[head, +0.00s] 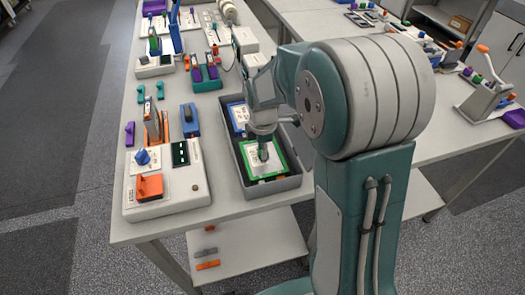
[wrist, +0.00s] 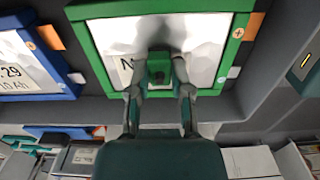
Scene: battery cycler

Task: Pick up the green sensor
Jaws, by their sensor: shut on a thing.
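A small dark green block, which looks like the green sensor (wrist: 158,66), sits between the fingertips of my gripper (wrist: 159,78). In the head view my gripper (head: 263,152) points down over a green-framed flat pack (head: 279,157) with a white face. This pack lies in a grey tray (head: 289,184), and it also shows in the wrist view (wrist: 100,58). The fingers touch the block from both sides. I cannot tell whether the block rests on the pack, is fixed to it or is just clear of it.
A blue-framed pack (head: 236,112) lies beside the green one in the tray. A white box with an orange block and a blue knob (head: 171,200) stands left of the tray. Several small devices crowd the table behind. The tray's walls stand close around the packs.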

